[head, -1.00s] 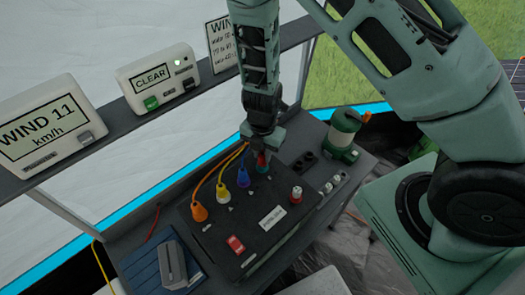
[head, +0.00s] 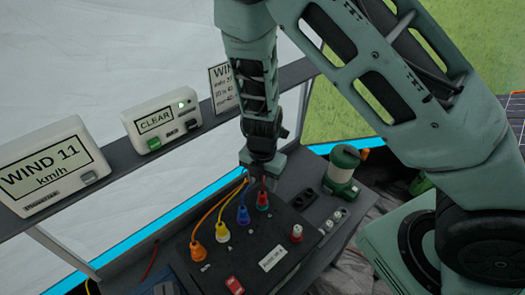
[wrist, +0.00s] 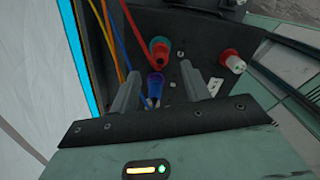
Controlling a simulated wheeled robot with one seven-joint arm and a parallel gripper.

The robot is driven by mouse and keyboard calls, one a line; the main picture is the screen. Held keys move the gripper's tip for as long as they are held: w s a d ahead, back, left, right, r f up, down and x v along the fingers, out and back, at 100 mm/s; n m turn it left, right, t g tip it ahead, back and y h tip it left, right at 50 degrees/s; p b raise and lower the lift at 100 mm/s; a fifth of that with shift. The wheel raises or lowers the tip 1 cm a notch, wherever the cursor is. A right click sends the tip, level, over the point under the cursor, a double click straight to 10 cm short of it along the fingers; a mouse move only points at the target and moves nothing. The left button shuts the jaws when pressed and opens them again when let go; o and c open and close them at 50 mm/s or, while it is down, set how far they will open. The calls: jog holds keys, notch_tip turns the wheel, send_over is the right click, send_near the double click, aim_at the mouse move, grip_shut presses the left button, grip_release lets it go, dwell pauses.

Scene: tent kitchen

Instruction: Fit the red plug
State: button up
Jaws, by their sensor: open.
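The red plug (head: 262,200) stands upright on the dark box (head: 262,235), at the right end of a row of coloured plugs. In the wrist view the red plug (wrist: 160,52) has a red cord and a teal ring at its far side. How deep it sits cannot be told. My gripper (head: 263,180) is open and empty, just above the red plug in the head view. In the wrist view the open fingers (wrist: 161,75) point toward the red plug, with the blue plug (wrist: 155,87) between them and nearer.
Orange (head: 197,252) and yellow (head: 222,232) plugs stand left of the blue one. A red-and-white connector (head: 297,233) is on the box's right part. A green lantern (head: 342,170) stands behind right. A shelf with display boxes (head: 160,122) runs behind.

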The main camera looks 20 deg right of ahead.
notch_tip(320, 180, up, 12)
jog(key=p, duration=0.2)
jog(key=w+a+m+t+y+b, duration=0.2)
jog(key=w+a+m+t+b, duration=0.15)
jog(key=a+m, duration=0.2)
jog(key=s+r+m+g+h+b, duration=0.1)
jog(key=s+m+b, duration=0.7)
jog(key=s, duration=1.5)
jog(key=a+r+m+g, duration=0.1)
jog(key=m+g, duration=0.1)
jog(key=m, duration=0.2)
jog(key=shift+s, duration=0.3)
